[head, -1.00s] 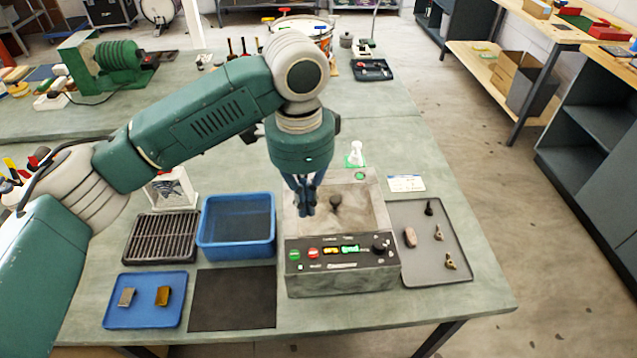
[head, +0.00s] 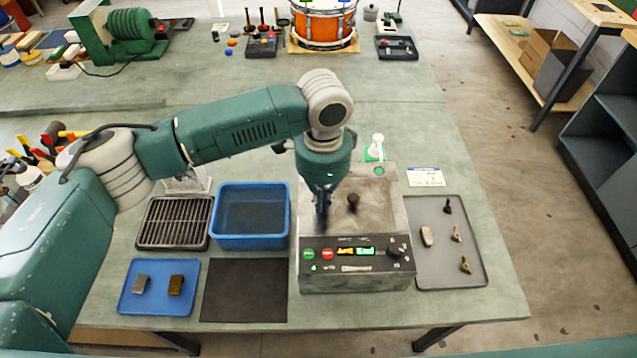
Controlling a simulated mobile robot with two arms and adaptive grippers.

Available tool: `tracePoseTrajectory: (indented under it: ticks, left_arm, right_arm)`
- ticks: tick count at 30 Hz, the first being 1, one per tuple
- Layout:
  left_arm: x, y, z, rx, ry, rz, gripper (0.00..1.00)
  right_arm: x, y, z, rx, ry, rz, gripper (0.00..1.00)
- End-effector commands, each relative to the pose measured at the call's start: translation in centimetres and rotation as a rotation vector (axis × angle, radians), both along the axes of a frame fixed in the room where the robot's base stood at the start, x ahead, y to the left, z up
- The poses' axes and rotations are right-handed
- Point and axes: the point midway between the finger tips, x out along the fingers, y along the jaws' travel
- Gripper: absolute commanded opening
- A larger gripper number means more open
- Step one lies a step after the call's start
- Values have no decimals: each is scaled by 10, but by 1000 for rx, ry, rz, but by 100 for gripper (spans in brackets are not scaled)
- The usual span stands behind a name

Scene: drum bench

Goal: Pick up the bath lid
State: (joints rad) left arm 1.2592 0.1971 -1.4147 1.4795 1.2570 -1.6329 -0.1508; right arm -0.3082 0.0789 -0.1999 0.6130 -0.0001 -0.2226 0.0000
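The bath is a grey box with a front control panel (head: 357,256), standing near the front of the bench. Its lid (head: 375,215) is a flat grey plate lying on top, with a black knob (head: 353,202) in the middle. My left gripper (head: 322,212) points down over the left part of the lid, just left of the knob and apart from it in the picture. Its dark fingers overlap from this angle, so their opening and their height above the lid are unclear. My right gripper is out of view.
A blue tub (head: 250,241) and a wire rack (head: 147,225) stand left of the bath. A black mat (head: 245,310) and a blue tray (head: 130,298) lie in front of them. A grey tray (head: 440,278) with small parts lies right. A white bottle (head: 377,143) stands behind.

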Motion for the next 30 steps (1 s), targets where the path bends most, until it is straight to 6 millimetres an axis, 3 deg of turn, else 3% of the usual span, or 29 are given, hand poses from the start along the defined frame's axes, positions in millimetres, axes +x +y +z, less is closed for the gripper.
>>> tracePoseTrajectory:
  ticks: [1,6,20,30]
  left_arm:
    - [0,-11,5,-2,0,-6,0]
    - [3,-26,3,0,0,-4,0]
    - [4,-33,2,-2,0,-4,0]
    - [12,-80,2,-3,1,-3,0]
  right_arm:
    - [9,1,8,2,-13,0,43]
    - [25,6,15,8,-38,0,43]
    - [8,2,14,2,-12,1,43]
    - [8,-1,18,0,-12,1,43]
